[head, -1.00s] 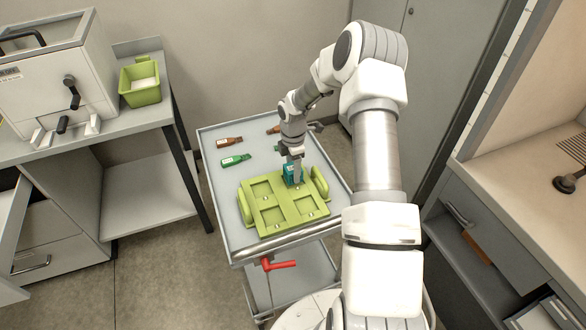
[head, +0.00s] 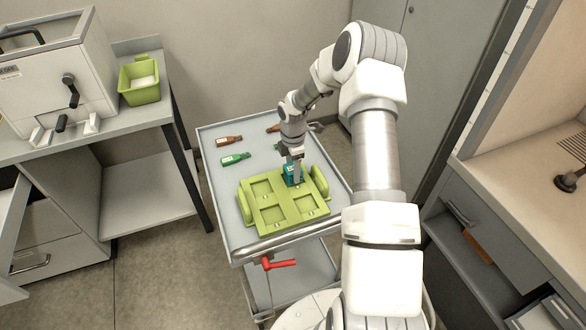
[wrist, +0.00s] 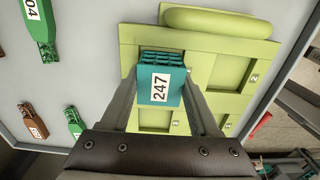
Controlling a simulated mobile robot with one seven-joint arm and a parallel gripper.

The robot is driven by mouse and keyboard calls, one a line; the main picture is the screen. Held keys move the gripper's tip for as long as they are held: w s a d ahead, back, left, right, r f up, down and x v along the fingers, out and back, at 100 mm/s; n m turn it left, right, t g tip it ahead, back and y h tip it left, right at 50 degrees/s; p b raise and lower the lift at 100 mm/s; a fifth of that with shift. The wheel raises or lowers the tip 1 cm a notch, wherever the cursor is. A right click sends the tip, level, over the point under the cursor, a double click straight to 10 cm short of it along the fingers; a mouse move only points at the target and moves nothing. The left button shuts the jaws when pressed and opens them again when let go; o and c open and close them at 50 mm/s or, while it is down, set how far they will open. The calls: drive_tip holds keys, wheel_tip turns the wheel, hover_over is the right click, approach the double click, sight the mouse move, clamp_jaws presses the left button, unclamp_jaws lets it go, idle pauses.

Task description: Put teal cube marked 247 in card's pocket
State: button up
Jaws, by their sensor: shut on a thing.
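The teal cube (head: 290,175) is between the fingers of my gripper (head: 296,168). In the wrist view, the cube (wrist: 148,88) shows a white label reading 247 and a ridged top edge, and my gripper (wrist: 161,78) is shut on its sides. The card is a yellow-green tray (head: 283,212) with several square pockets and a raised handle on each side; it also shows in the wrist view (wrist: 192,42). The cube is at the card's far right pocket in the head view. I cannot tell whether its underside is in the pocket or above it. The other visible pockets look empty.
The card lies on a grey cart top (head: 218,186). A green bottle-shaped piece (head: 235,159) and a brown one (head: 229,140) lie at its far left, clear of the card. A bench with a green bin (head: 140,82) stands to the left.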

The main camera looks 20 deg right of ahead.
drive_tip(key=shift+f+b, duration=0.35)
drive_tip(key=shift+f, duration=0.2)
idle(0.4)
drive_tip(key=o, duration=1.4)
drive_tip(key=shift+c, duration=0.2)
drive_tip(key=shift+o, duration=0.2)
drive_tip(key=shift+r+p, duration=1.7)
drive_tip(key=shift+r, duration=0.85)
wheel_tip(320, 180, up, 17)
drive_tip(key=shift+r+p, duration=0.2)
drive_tip(key=shift+p, duration=0.1)
